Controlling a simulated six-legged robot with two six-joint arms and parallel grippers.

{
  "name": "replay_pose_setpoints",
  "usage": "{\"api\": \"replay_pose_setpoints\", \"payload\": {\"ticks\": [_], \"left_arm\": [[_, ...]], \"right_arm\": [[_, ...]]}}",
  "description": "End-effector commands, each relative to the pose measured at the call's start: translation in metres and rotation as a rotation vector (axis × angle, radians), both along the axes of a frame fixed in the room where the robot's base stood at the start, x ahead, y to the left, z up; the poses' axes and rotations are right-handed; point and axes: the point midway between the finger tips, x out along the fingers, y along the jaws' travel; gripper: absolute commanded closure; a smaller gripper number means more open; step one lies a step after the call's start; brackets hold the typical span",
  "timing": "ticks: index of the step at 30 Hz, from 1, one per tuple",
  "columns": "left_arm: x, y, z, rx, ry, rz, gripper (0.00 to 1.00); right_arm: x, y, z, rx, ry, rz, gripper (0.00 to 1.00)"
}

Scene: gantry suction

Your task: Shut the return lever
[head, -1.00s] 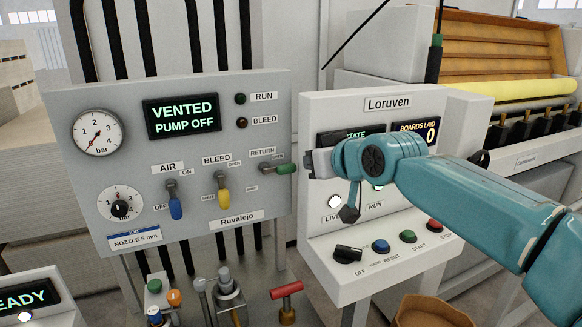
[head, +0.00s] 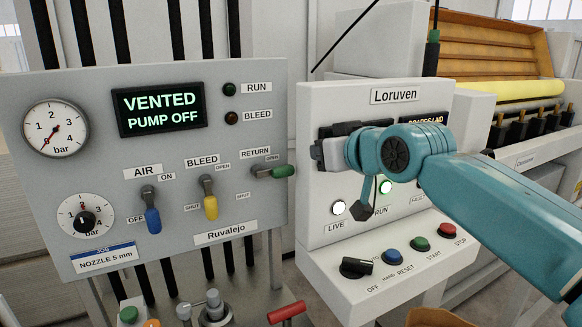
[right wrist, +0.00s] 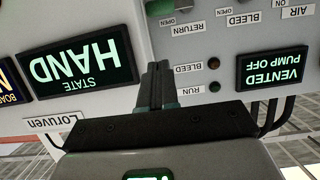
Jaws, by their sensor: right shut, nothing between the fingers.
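The return lever (head: 279,171) has a green handle that lies sideways, pointing right, at the right edge of the grey Ruvalejo panel (head: 105,225). Its OPEN label sits just above it and its SHUT label lower left. My right gripper (head: 318,152) is shut and empty, in front of the Loruven panel, just right of the lever's tip and apart from it in the head view. In the right wrist view, upside down, the shut fingers (right wrist: 157,68) point towards the panels, and the green handle (right wrist: 160,7) shows at the top edge, partly cut off. My left gripper is out of view.
The yellow bleed lever (head: 210,207) and blue air lever (head: 152,219) hang downward left of the return lever. The Loruven console (head: 315,225) stands close on the right, with a knob and buttons on its ledge. A red-handled valve (head: 286,313) is below.

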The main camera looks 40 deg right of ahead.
Motion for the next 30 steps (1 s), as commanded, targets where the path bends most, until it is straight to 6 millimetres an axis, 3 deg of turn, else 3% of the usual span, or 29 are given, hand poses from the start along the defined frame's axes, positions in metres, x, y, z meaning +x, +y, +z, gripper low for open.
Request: {"api": "replay_pose_setpoints", "payload": {"ticks": [10,24,30], "left_arm": [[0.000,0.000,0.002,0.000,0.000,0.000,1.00],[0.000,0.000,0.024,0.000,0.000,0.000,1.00],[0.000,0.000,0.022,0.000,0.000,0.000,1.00]], "right_arm": [[0.005,-0.002,-0.002,0.001,0.004,0.000,1.00],[0.093,-0.029,-0.030,0.002,0.004,0.000,1.00],[0.106,-0.033,-0.058,0.002,0.003,0.001,1.00]]}}
